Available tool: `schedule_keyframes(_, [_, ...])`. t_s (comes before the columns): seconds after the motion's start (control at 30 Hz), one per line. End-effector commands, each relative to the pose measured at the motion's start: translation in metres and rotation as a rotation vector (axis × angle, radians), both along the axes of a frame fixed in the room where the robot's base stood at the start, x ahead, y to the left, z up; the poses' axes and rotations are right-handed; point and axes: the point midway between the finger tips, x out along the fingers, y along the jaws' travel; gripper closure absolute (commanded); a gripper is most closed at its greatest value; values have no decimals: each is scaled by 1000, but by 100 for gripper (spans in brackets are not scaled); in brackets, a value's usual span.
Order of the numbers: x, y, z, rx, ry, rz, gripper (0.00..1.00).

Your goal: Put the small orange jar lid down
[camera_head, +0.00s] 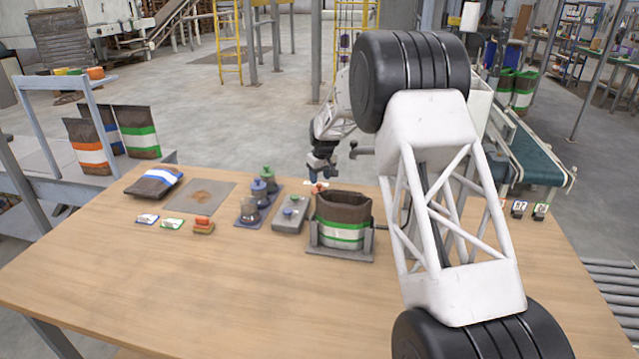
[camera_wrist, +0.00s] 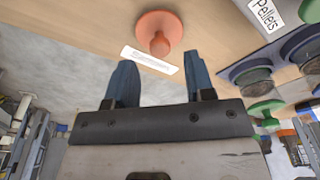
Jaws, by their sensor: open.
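The small orange jar lid (camera_wrist: 170,21) lies on the wooden table in the wrist view, its rounded knob toward me. It also shows as a small orange spot in the head view (camera_head: 319,187), partly hidden by my gripper. My gripper (camera_wrist: 160,68) is open, its two blue fingertips apart with nothing between them. The lid is just beyond the fingertips and appears clear of them. In the head view my gripper (camera_head: 320,176) is above the table's far edge, behind the bag holder. A white label strip (camera_wrist: 150,60) lies beside the lid; its print is unreadable.
A dark tray (camera_head: 243,222) with jars and blue and green lids stands left of a grey device (camera_head: 288,222). An open brown bag (camera_head: 343,225) stands in a metal holder (camera_head: 340,254). A filled bag (camera_head: 155,182) lies at the left. The table's front left (camera_head: 160,290) is clear.

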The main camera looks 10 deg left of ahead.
Motion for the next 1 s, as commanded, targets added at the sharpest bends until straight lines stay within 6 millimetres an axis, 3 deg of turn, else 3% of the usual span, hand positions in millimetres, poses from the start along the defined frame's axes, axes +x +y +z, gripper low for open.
schedule_keyframes(0.2, [-4,-4,38,1,-2,0,51])
schedule_keyframes(0.5, [-7,-8,72,0,-1,0,51])
schedule_keyframes(1.0, [-8,-8,79,0,0,0,51])
